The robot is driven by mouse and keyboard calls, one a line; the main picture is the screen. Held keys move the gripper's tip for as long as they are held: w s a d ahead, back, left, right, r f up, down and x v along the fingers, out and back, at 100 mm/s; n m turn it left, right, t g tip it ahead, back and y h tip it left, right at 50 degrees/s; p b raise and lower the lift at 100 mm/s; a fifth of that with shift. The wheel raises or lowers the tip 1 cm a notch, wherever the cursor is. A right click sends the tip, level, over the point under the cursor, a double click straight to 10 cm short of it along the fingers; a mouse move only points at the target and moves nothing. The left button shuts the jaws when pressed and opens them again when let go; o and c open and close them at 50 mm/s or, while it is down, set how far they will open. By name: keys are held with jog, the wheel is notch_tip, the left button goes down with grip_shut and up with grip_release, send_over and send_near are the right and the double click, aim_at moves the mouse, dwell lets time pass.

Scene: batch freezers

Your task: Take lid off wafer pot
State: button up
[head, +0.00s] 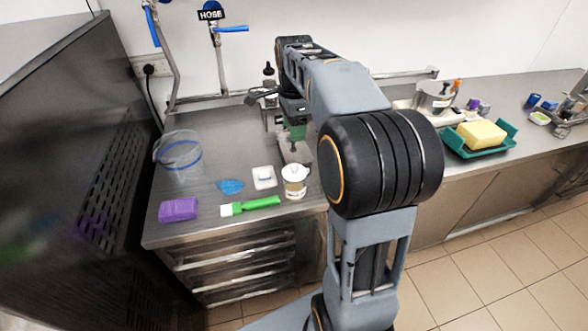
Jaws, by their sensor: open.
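The wafer pot (295,189) looks like a small cream tub with a label. It stands upright near the front edge of the steel counter. Its white lid (294,171), with a small knob, sits on top of it. My gripper (295,153) hangs down just behind the pot in the picture, open and seemingly empty. It looks apart from the lid, but the exact gap and height cannot be told. My own arm hides part of the counter right of the pot.
Beside the pot are a white square tub (264,177), a green-handled brush (250,205), a blue cloth (230,187) and a purple sponge (178,209). A clear jug (181,157) stands behind left. A teal tray (456,145) holds a yellow block (482,134) at right.

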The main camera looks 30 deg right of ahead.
send_over(294, 165)
notch_tip(294, 165, down, 7)
jog(key=shift+r, duration=0.15)
jog(key=shift+s+f+p, duration=0.1)
jog(key=shift+f+p, duration=0.35)
jog(key=shift+f, duration=2.75)
jog(key=shift+c, duration=0.4)
jog(key=c, duration=0.9)
